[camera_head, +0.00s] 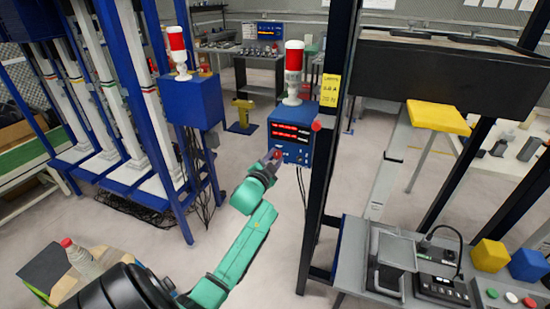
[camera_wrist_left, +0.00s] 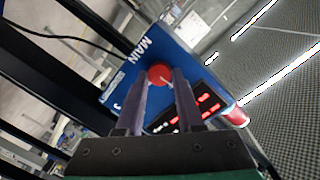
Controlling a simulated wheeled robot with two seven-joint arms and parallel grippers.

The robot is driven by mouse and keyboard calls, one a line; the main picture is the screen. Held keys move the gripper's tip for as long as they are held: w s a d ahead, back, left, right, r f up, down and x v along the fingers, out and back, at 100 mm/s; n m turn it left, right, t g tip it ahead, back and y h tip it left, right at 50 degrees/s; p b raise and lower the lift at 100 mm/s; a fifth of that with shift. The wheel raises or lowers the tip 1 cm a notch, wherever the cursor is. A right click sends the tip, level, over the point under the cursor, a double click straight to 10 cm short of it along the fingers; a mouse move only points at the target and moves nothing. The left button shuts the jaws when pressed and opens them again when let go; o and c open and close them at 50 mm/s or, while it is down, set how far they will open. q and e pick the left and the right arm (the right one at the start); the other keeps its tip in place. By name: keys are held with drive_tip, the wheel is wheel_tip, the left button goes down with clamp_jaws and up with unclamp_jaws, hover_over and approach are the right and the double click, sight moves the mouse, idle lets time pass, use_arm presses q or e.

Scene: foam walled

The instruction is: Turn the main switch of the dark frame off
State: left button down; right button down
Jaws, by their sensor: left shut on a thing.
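The dark frame (camera_head: 328,120) stands right of centre in the head view, with a blue control box (camera_head: 291,137) mounted on it. The box has red lit displays and a red and white beacon on top. In the left wrist view the box (camera_wrist_left: 135,80) shows the word MAIN beside a round red switch knob (camera_wrist_left: 160,74). My left gripper (camera_head: 274,156) is at the lower left of the box. Its two fingers (camera_wrist_left: 160,92) are shut on the red knob, one on each side. The knob's pointer direction is hard to read. My right gripper is out of view.
A second blue box (camera_head: 194,101) with a beacon stands on the blue frame at left. A grey bench (camera_head: 350,245) with devices and coloured blocks is at lower right. A red button (camera_head: 316,125) sits on the dark post. A bottle (camera_head: 80,258) is at lower left.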

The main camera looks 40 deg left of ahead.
use_arm(q)
drive_tip(key=c, duration=0.5)
unclamp_jaws()
drive_tip(key=shift+c, duration=0.2)
drive_tip(key=b+v, duration=0.2)
drive_tip(key=v, duration=1.2)
drive_tip(key=shift+s, duration=0.25)
drive_tip(key=shift+f, duration=0.2)
